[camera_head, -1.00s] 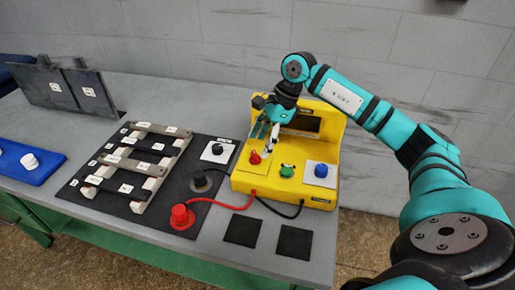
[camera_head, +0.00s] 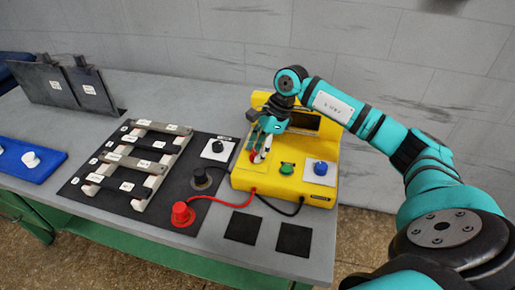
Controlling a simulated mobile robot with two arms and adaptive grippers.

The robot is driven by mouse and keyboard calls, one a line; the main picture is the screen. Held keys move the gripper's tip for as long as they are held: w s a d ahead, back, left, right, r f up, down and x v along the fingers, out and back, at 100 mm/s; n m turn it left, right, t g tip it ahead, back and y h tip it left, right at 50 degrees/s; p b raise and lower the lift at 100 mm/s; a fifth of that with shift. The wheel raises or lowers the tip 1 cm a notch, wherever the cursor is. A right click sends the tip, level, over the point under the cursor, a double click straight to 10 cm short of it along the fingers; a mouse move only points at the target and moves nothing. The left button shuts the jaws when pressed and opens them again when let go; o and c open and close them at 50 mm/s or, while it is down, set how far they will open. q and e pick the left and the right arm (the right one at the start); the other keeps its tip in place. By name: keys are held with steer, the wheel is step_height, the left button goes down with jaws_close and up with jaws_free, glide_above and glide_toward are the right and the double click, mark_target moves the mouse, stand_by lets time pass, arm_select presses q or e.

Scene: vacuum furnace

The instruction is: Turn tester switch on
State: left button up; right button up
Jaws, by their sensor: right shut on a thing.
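The yellow tester (camera_head: 265,185) stands on the grey table, with a dark screen at its back. Its front carries a red knob (camera_head: 254,157), a green knob (camera_head: 286,168) and a blue knob (camera_head: 320,168) on a pale plate. My right gripper (camera_head: 260,155) points down at the red knob and is shut on it; its fingers hide part of the knob. Which way the knob is turned cannot be made out. My left gripper is not in view.
A red plug (camera_head: 182,214) and a black plug (camera_head: 201,179) on a dark mat have cables to the tester. A rack of labelled bars (camera_head: 140,163) lies left of them. Two black squares (camera_head: 244,228) lie in front. Dark plates (camera_head: 90,89) stand at the back left.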

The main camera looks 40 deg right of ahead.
steer(key=shift+c, duration=0.5)
steer(key=shift+m+t+b, duration=0.5)
steer(key=shift+m+b, duration=0.15)
steer(key=shift+m, duration=0.25)
steer(key=m+b, duration=0.1)
steer(key=m, duration=0.1)
steer(key=m+t+h+b, duration=0.1)
steer(key=m, duration=0.1)
steer(key=shift+s+a+m+h, duration=0.1)
steer(key=shift+s+m+h, duration=0.05)
steer(key=shift+m+h, duration=0.15)
steer(key=m+h+b, duration=0.1)
steer(key=m, duration=0.1)
steer(key=m+t+h+b, duration=0.1)
steer(key=m+b, duration=0.1)
steer(key=m, duration=0.1)
steer(key=shift+a, duration=0.15)
steer(key=shift+r+m, duration=0.1)
steer(key=shift+m, duration=0.2)
steer(key=o, duration=1.2)
steer(key=shift+c, duration=0.2)
steer(key=shift+s+r, duration=0.1)
steer(key=shift+r, duration=0.05)
steer(key=v, duration=1.1)
steer(key=shift+s+r, duration=0.2)
steer(key=shift+r, duration=0.05)
